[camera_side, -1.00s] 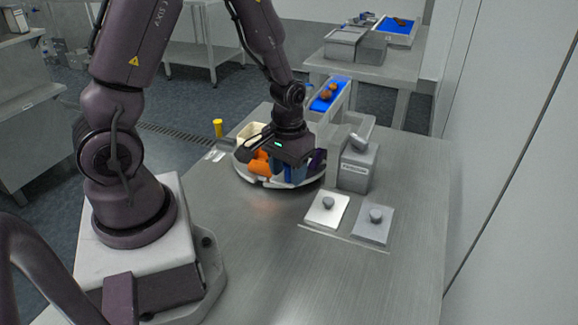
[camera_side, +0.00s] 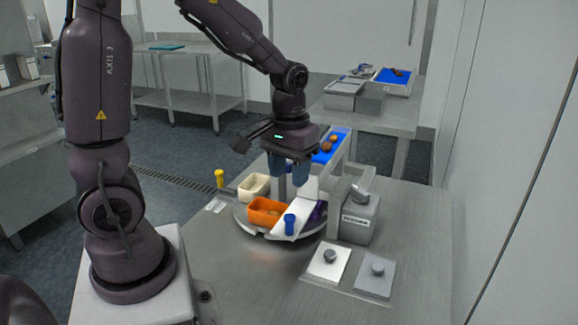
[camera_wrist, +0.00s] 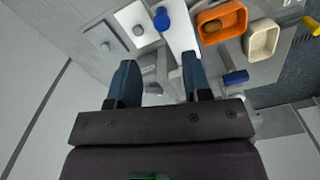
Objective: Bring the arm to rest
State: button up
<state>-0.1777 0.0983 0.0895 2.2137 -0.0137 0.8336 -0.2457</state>
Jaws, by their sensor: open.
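My gripper (camera_side: 290,180) is raised above the round turntable (camera_side: 254,232), pointing down, with its two blue fingers apart. Nothing shows between them. In the wrist view my gripper (camera_wrist: 158,70) also has its fingers spread. On the turntable are an orange bin (camera_side: 263,215) with something brownish inside, a cream bin (camera_side: 254,186) and a partly hidden purple bin (camera_side: 319,212). A white sloped piece with a blue knob (camera_side: 290,224) is beside the orange bin. The orange bin (camera_wrist: 222,22) and cream bin (camera_wrist: 262,38) also show in the wrist view.
A grey labelled box (camera_side: 360,218) stands right of the turntable. A white plate (camera_side: 328,264) and a grey plate (camera_side: 375,277), each with a knob, lie in front. A blue belt (camera_side: 326,153) with brown pieces is behind. The steel table's front is clear.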

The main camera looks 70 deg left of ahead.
jog(key=shift+r, duration=0.4)
jog(key=s+d+r+m+t, duration=0.5)
jog(key=s+r, duration=0.4)
jog(key=r, duration=0.2)
jog(key=d+m, duration=0.1)
jog(key=d, duration=0.1)
jog(key=shift+d+t, duration=0.3)
jog(key=shift+d, duration=0.05)
dwell(2.5)
